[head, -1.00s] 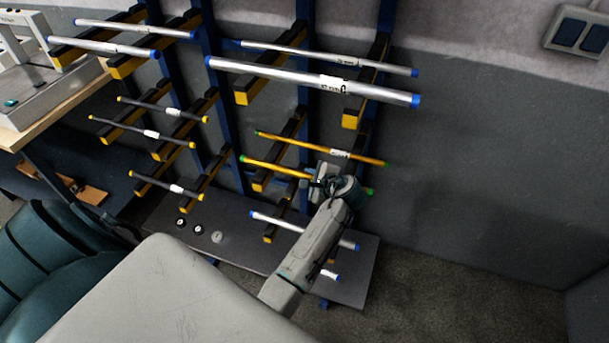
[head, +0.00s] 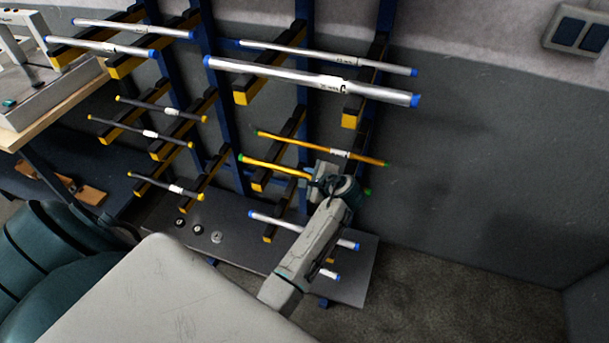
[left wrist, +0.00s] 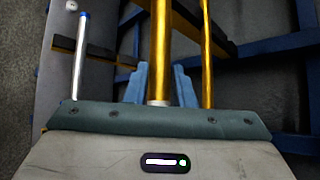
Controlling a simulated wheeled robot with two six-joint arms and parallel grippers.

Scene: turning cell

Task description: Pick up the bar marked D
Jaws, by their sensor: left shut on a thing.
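My left gripper (head: 312,186) is shut on the lower yellow bar with green ends (head: 268,166) near its middle. In the left wrist view, the blue fingers (left wrist: 160,88) stand on either side of this yellow bar (left wrist: 160,40). A pale band on the bar shows between the fingers, but no letter can be read. In the head view the hand hides the bar's middle, and its right green end shows past the hand. I cannot tell from the letter whether this is bar D. My right gripper is not in view.
Silver bars with blue ends lie higher (head: 300,75) and lower (head: 270,222). Dark bars (head: 160,108) lie to the left. Yellow-tipped rack arms (head: 262,182) are close to the held bar.

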